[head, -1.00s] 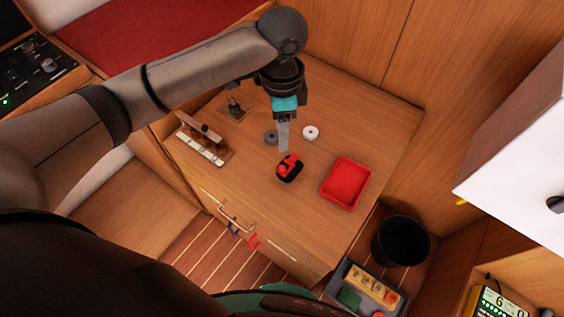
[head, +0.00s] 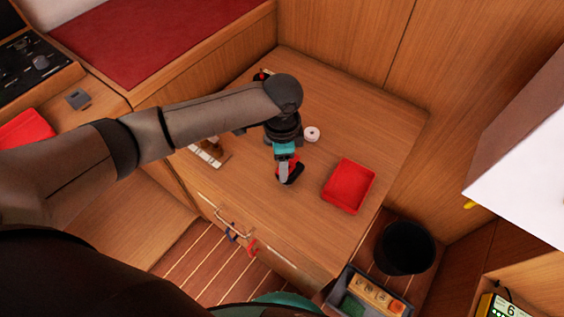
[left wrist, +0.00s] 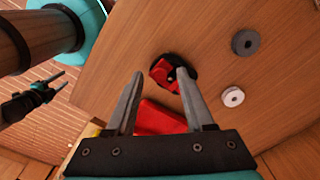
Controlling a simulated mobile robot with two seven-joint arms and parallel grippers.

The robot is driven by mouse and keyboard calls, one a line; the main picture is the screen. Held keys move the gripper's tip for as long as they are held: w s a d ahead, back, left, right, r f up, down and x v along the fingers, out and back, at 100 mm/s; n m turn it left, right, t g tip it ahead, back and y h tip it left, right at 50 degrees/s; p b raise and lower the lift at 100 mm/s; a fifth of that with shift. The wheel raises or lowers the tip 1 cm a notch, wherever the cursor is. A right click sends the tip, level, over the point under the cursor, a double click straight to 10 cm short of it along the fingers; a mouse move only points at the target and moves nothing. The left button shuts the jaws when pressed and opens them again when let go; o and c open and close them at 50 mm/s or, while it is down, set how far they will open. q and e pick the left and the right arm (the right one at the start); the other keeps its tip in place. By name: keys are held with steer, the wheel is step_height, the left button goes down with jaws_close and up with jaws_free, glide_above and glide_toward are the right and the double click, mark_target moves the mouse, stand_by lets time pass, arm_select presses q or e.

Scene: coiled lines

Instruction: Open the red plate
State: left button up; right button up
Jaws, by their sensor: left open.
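A small red and black object (head: 297,170) sits on the wooden table; I take its red top to be the red plate (left wrist: 162,74). My left gripper (head: 283,178) is over it in the head view and partly hides it. In the left wrist view my left gripper (left wrist: 160,73) is open, with the red part between and beyond its fingertips and nothing gripped. I cannot tell whether the fingers touch it. A dark gripper (left wrist: 54,84), apparently my right one, is small at the left of the left wrist view.
A red tray (head: 349,186) lies to the right on the table (head: 330,240). A white ring (head: 312,134) and a grey ring (left wrist: 245,42) lie near the object. A black bin (head: 405,247) and a box of blocks (head: 368,290) stand below the table's right side.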

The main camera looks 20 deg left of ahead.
arm_select(q)
steer(key=shift+c, duration=0.2)
jaws_close()
stand_by(0.4)
